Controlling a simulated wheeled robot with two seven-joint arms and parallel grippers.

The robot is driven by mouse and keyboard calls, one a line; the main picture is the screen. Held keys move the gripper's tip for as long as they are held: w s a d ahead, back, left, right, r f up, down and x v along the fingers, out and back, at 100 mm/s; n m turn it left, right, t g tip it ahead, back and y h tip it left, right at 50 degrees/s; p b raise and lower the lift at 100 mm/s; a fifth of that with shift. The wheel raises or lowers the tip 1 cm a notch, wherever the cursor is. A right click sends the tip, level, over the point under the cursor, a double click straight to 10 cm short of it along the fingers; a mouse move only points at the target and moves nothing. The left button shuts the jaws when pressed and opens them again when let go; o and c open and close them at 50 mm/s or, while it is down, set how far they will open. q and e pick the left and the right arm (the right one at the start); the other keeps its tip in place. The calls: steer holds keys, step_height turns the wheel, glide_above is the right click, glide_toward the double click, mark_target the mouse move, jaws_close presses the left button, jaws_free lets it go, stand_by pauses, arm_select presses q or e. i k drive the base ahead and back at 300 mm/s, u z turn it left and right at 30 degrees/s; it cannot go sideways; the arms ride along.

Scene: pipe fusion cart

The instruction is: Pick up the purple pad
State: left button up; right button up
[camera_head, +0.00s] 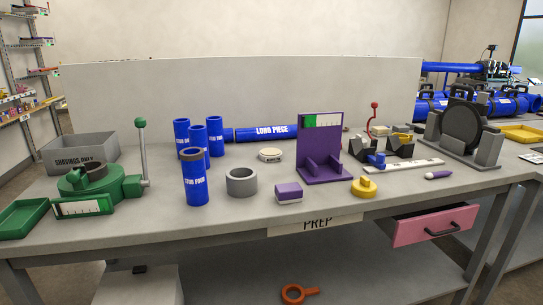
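A small block with a purple top and a pale lower part, which looks like the purple pad (289,191), lies near the front edge of the workbench (225,215), above the PREP label. It stands apart from the grey ring on its left and the purple stand (323,150) behind it on the right. A small purple and white marker-like item (438,175) lies farther right. Neither of my grippers shows in the head view.
Upright blue pipes (195,178), a grey ring (241,181) and a yellow knob (364,186) stand nearby. A green tool with a lever (92,184) is at left. A pink drawer (433,226) sticks out below the front edge. Bare bench lies before the pad.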

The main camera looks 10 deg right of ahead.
mark_target(288, 192)
steer(key=z, duration=2.05)
steer(key=i, duration=1.5)
steer(key=u, duration=3.7)
